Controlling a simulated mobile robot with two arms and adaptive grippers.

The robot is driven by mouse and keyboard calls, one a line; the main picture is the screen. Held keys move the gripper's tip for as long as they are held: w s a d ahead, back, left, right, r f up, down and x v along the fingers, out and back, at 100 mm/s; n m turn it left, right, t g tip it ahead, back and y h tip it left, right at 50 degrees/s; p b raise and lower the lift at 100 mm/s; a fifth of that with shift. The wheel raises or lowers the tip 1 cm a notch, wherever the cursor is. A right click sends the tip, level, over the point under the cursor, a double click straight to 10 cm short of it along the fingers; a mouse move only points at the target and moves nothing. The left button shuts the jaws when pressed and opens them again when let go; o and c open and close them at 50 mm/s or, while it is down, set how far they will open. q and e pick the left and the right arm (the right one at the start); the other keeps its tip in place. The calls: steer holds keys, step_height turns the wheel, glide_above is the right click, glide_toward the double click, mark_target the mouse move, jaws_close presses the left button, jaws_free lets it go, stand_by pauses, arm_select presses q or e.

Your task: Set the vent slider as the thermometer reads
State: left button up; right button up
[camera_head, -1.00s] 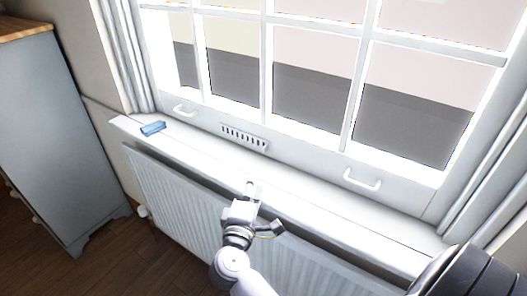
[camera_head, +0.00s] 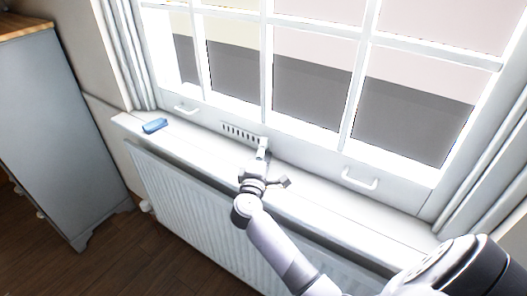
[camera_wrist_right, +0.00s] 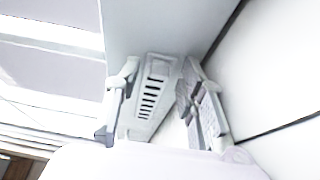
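The vent (camera_head: 243,134), a pale strip with a row of dark slots, is set in the lower window frame. It also shows in the right wrist view (camera_wrist_right: 150,98), between my fingers. I cannot make out the slider on it clearly. My right gripper (camera_head: 262,147) is at the vent's right end. In the right wrist view, my right gripper (camera_wrist_right: 158,70) is open, with one finger on each side of the vent and a gap between them. Whether a finger touches the vent is unclear. I see no thermometer that I can read. My left gripper is out of view.
A small blue block (camera_head: 154,125) lies at the left end of the white window sill (camera_head: 190,143). White handles (camera_head: 361,179) stick out from the window frame on either side of the vent. A ribbed radiator (camera_head: 190,200) is below the sill. A grey cabinet (camera_head: 55,130) stands at left.

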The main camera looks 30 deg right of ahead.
steer(key=shift+c, duration=0.2)
jaws_close()
steer(key=shift+f, duration=0.1)
stand_by(0.5)
